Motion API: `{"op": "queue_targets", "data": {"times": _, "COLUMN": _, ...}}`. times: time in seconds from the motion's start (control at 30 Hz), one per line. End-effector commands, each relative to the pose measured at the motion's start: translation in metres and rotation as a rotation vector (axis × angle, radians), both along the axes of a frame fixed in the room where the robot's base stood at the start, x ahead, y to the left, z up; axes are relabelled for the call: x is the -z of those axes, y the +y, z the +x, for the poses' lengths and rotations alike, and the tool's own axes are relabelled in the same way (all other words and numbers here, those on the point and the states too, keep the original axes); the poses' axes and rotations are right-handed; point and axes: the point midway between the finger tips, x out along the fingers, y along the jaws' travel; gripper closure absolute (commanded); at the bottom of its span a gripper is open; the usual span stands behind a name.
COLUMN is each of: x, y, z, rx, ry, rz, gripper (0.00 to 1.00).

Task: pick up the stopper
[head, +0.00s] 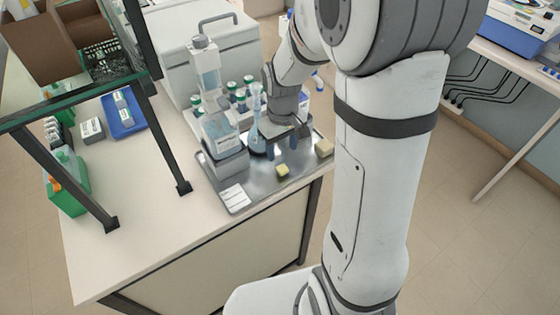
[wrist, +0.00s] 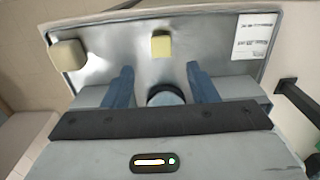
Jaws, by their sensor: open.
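Two small pale pieces lie on the metal tray (head: 260,188); I cannot tell for sure which, if either, is the stopper. The yellow one (head: 282,170) is near the tray's front edge, and it shows in the wrist view (wrist: 161,45) just beyond the fingertips, centred between them. The larger beige one (head: 324,148) is at the tray's right corner, at upper left in the wrist view (wrist: 68,54). My gripper (wrist: 160,76) is open, its blue fingers apart, above the tray. A round, dark-rimmed thing (wrist: 166,95) shows between the fingers, partly hidden by the gripper body.
A flask with blue liquid (head: 257,130) stands close left of my gripper. Several green-capped bottles (head: 240,95) are behind. A white label (head: 235,197) lies at the tray's front left. A glass shelf (head: 85,105) overhangs the left.

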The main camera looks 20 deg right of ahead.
Motion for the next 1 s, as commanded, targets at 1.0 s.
{"op": "queue_targets", "data": {"times": 1.0, "x": 0.072, "y": 0.000, "z": -0.003, "rx": 0.003, "ry": 0.000, "rz": 0.000, "gripper": 0.58}}
